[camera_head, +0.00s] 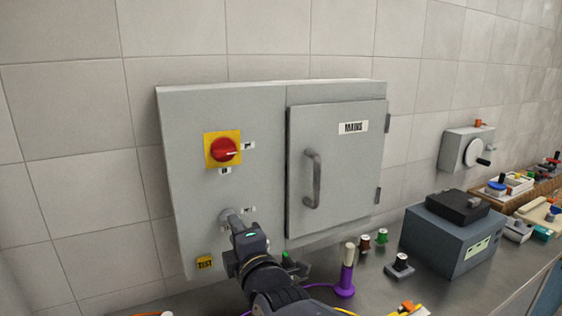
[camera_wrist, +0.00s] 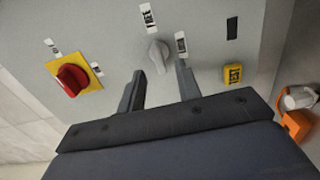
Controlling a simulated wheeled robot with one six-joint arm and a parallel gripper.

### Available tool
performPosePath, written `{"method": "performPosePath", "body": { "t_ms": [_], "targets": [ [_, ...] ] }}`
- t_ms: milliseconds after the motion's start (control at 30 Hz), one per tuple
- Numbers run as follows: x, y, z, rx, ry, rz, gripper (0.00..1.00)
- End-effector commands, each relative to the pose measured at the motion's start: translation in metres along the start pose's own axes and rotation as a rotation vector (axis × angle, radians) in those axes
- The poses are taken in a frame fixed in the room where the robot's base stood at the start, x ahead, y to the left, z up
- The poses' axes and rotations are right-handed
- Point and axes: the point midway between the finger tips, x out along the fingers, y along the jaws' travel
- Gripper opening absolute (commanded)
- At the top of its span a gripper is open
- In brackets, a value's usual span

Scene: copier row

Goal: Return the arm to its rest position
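My gripper (camera_head: 234,226) is in front of the lower left part of a grey cabinet (camera_head: 188,135). In the wrist view my gripper (camera_wrist: 160,84) has its two dark fingers apart, with nothing between them. A grey rotary knob (camera_wrist: 158,55) on the panel shows just beyond the fingertips, in line with the gap. The fingertips look very near the knob; I cannot tell whether they touch it. In the head view my arm comes up from the bottom edge, reaching forward to the panel.
A purple-based post (camera_head: 346,275), small knobbed parts and a dark box (camera_head: 452,243) stand on the counter to the right.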

Motion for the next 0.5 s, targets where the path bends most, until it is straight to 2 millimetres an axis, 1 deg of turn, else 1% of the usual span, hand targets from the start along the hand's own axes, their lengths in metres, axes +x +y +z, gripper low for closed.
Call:
{"method": "performPosePath", "body": {
  "t_ms": [33,233,500],
  "targets": [
    [0.008,0.0,0.0,0.0,-0.001,-0.001,0.33],
    [0.037,0.0,0.0,0.0,0.0,-0.002,0.33],
    [0.035,0.0,0.0,0.231,0.001,0.001,0.33]
  ]
}}
